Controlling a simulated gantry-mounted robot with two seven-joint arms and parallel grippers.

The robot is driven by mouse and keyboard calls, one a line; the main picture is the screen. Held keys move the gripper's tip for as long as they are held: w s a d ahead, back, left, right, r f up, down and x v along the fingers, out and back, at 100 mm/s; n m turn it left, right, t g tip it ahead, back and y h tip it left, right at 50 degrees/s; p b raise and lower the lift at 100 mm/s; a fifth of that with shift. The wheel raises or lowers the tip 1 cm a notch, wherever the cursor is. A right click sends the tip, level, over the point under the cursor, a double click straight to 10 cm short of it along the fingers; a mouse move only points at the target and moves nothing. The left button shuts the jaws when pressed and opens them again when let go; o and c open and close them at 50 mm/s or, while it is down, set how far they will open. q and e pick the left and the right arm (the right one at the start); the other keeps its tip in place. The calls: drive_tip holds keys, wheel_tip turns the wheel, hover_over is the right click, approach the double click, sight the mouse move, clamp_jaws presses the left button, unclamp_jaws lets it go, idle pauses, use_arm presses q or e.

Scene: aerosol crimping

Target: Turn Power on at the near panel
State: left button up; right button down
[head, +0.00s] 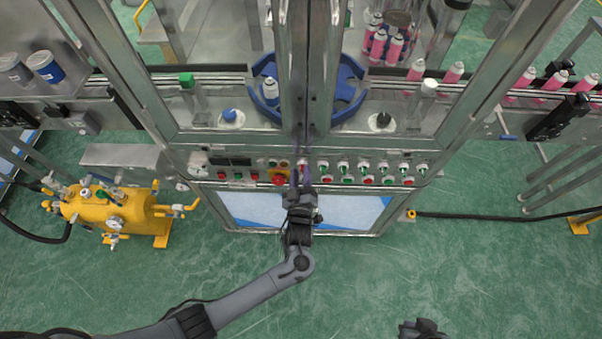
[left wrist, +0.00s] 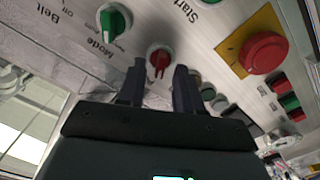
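The near panel (head: 245,174) runs along the front of the machine below the glass. In the left wrist view a red rotary switch (left wrist: 159,55) on this panel sits just beyond and between my left fingertips. Its lever points roughly toward my gripper; its own label is not readable. My left gripper (left wrist: 160,70) is open with its fingers apart on either side of the switch; contact cannot be told. In the head view my left gripper (head: 300,178) is up against the panel and hides part of it. My right gripper (head: 422,329) shows only partly at the bottom edge.
A green switch (left wrist: 114,21) labelled Mode sits left of the red switch. A red emergency button (left wrist: 264,53) on a yellow plate is to the right. Several green and red knobs line the panel. A yellow tank (head: 115,212) stands at left; the green floor in front is clear.

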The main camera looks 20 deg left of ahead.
use_arm(q)
drive_tip(key=shift+w+a, duration=0.1)
drive_tip(key=shift+w, duration=0.2)
clamp_jaws()
